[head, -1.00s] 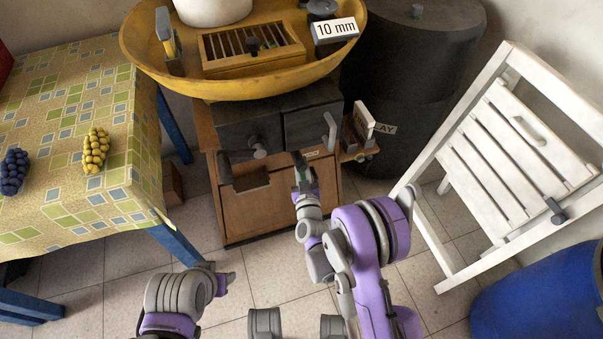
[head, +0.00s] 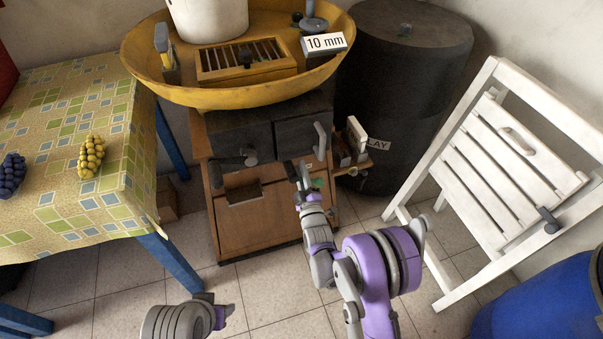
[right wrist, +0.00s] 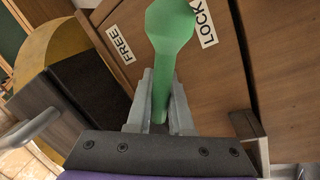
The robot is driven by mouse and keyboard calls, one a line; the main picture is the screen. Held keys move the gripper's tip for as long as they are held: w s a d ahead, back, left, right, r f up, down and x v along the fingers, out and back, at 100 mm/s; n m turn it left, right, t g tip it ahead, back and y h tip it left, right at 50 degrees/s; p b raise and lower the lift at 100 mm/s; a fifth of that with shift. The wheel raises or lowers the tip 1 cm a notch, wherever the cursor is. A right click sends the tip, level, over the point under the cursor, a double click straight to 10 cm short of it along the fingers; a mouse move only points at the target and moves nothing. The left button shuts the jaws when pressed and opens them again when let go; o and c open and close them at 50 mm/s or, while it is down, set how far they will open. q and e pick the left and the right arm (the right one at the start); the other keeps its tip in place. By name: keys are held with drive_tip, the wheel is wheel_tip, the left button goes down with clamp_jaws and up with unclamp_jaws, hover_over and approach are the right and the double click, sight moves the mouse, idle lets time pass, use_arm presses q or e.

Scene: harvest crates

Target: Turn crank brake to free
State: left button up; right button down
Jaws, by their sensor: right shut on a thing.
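The crank brake is a green lever (right wrist: 172,60) with a wide head, on the brown wooden cabinet front. In the right wrist view it hangs between a FREE label (right wrist: 120,44) on the left and a LOCK label (right wrist: 204,24) on the right. My right gripper (right wrist: 160,112) is shut on the lever's narrow part, a finger on each side. In the head view my right gripper (head: 303,178) is at the cabinet front, and only a bit of green shows beside it.
A yellow basin (head: 240,96) with a 10 mm sign (head: 324,42) tops the cabinet (head: 262,228). Dark grey crank parts (head: 250,157) stick out in front. A black barrel (head: 400,90), a white folding chair (head: 440,165) and a blue barrel (head: 545,300) stand right, a cloth-covered table (head: 60,115) left.

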drive_tip(key=shift+d+r+n+y, duration=0.1)
drive_tip(key=shift+r+n+y, duration=0.25)
drive_tip(key=shift+n, duration=0.9)
drive_tip(key=shift+r+n+y, duration=0.3)
drive_tip(key=shift+n, duration=1)
drive_tip(key=shift+d+r+n+y, duration=0.1)
drive_tip(key=shift+r+n+y, duration=0.25)
drive_tip(key=shift+n, duration=0.9)
drive_tip(key=c, duration=0.8)
unclamp_jaws()
drive_tip(key=v, duration=1)
drive_tip(key=shift+s+p, duration=0.35)
drive_tip(key=shift+p, duration=0.1)
drive_tip(key=shift+d, duration=0.1)
